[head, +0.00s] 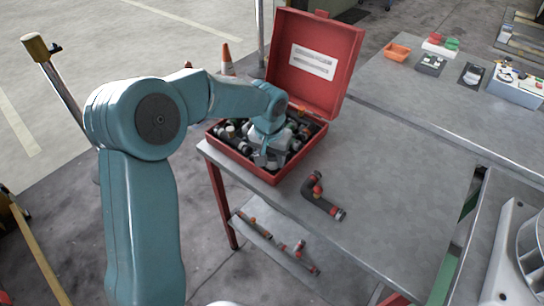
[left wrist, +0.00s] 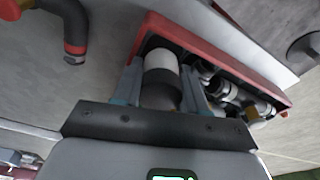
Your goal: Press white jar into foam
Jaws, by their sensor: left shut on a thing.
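The white jar (left wrist: 161,62) shows in the left wrist view, with a white upper part and a grey lower part between the fingers. My left gripper (left wrist: 162,88) is shut on it. In the head view my left gripper (head: 266,158) is over the open red case (head: 243,164), low among its contents. The arm and gripper hide most of the jar there. The case holds dark foam with several black and grey fittings. I cannot tell whether the jar touches the foam. My right gripper is not in view.
The case's red lid (head: 314,62) stands open at the back. A black elbow pipe with red bands (head: 322,196) lies on the grey table (head: 400,190) in front of it. More pipes lie on a lower shelf. An orange tray (head: 397,53) stands at the back right.

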